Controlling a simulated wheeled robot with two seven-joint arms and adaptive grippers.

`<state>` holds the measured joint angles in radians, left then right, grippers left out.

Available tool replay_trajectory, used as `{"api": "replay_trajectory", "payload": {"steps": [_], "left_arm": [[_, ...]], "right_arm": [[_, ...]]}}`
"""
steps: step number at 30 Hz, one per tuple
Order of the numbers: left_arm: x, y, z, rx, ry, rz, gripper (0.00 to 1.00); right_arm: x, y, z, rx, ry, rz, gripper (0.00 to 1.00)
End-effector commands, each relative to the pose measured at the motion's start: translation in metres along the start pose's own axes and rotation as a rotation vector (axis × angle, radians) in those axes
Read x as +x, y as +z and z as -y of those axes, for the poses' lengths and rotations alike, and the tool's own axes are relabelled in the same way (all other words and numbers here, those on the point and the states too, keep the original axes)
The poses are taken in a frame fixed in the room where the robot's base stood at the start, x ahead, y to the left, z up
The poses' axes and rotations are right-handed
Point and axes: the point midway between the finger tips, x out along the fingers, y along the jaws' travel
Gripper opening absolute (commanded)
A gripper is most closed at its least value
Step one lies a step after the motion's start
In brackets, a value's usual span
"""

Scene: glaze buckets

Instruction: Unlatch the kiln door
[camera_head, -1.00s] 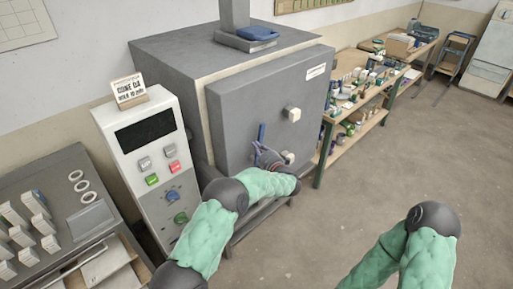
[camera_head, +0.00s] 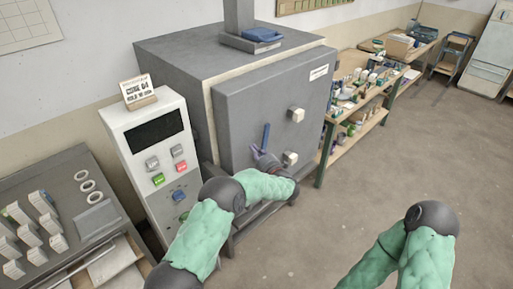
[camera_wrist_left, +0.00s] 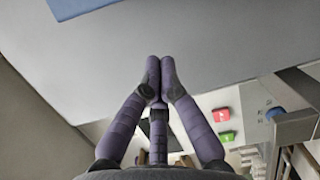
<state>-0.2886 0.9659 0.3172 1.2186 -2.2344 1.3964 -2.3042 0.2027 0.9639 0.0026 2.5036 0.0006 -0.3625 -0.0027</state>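The grey kiln door (camera_head: 245,110) stands closed against the kiln body (camera_head: 180,68) as far as I can see. A blue latch handle (camera_head: 266,137) stands nearly upright on the door's lower middle. A blue piece (camera_wrist_left: 78,7) shows at that view's upper left, apart from the fingertips. My right gripper is out of view.
A control panel (camera_head: 150,150) with buttons stands left of the kiln. A workbench (camera_head: 328,143) with small items stands at right. The floor at right is open.

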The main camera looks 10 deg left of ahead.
Motion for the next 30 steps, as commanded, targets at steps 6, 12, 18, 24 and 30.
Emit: {"api": "replay_trajectory", "payload": {"steps": [6,12,18,24,30], "left_arm": [[-0.051,0.003,-0.002,0.003,0.000,0.009,0.00],[-0.081,0.003,-0.003,0.001,0.000,0.005,0.00],[-0.094,0.002,-0.004,0.000,0.000,0.004,0.00],[-0.096,0.002,-0.004,0.000,0.000,0.003,0.00],[-0.095,0.002,-0.004,0.000,0.000,0.003,0.00]], "right_arm": [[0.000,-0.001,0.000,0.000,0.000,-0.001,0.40],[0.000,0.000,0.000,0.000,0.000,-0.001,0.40],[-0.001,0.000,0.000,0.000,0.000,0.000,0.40],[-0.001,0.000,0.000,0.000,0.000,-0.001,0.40],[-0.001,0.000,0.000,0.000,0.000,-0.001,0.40]]}}
